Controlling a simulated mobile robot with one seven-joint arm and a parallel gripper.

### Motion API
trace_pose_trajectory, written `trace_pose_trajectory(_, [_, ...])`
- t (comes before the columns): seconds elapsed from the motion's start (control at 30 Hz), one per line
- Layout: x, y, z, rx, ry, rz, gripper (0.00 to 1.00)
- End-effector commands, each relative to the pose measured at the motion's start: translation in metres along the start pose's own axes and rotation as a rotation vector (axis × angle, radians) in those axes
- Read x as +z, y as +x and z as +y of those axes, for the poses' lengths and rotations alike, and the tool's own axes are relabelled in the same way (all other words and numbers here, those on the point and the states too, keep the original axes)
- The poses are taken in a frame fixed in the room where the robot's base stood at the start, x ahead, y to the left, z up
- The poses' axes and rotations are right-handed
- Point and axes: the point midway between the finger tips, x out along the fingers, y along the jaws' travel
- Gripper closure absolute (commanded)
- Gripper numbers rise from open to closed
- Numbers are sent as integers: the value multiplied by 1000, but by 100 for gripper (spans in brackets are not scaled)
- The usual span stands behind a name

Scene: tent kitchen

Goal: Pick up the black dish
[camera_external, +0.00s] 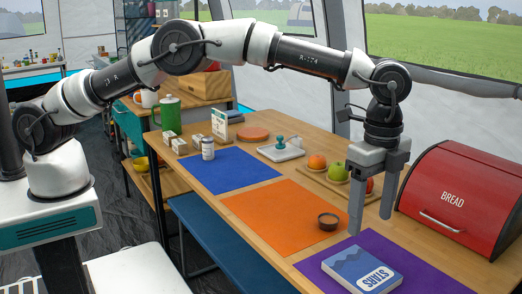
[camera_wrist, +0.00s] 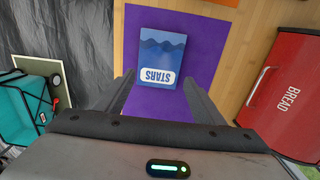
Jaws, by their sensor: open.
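The black dish (camera_external: 328,221) is a small, round, dark bowl with a brownish inside. It sits on the right part of the orange mat (camera_external: 262,212) in the external view. It is not in the wrist view. My gripper (camera_external: 371,222) is open and empty, pointing down above the table to the right of the dish, apart from it. In the wrist view its two fingers (camera_wrist: 156,92) reach toward the purple mat (camera_wrist: 208,48) and a blue book marked STARS (camera_wrist: 161,50).
The red bread box (camera_external: 462,200) stands right of my gripper. A board with fruit (camera_external: 313,180) lies behind the dish. The blue STARS book also shows in the external view (camera_external: 361,268), in front of the dish. The blue mat (camera_external: 215,170) has clear room.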

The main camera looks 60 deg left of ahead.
Motion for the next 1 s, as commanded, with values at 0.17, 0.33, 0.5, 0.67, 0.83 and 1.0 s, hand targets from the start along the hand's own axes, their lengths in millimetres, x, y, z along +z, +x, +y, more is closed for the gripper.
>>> trace_pose_trajectory(0.17, [1,-1,1,3,-53,6,37])
trace_pose_trajectory(0.33, [10,-4,4,24,-439,50,37])
trace_pose_trajectory(0.5, [34,-7,4,85,-1113,116,37])
trace_pose_trajectory(0.67, [67,-13,0,171,-1801,175,37])
trace_pose_trajectory(0.83, [116,-22,-7,305,-2564,237,37])
trace_pose_trajectory(1.0, [174,-30,-12,-438,2906,-265,37])
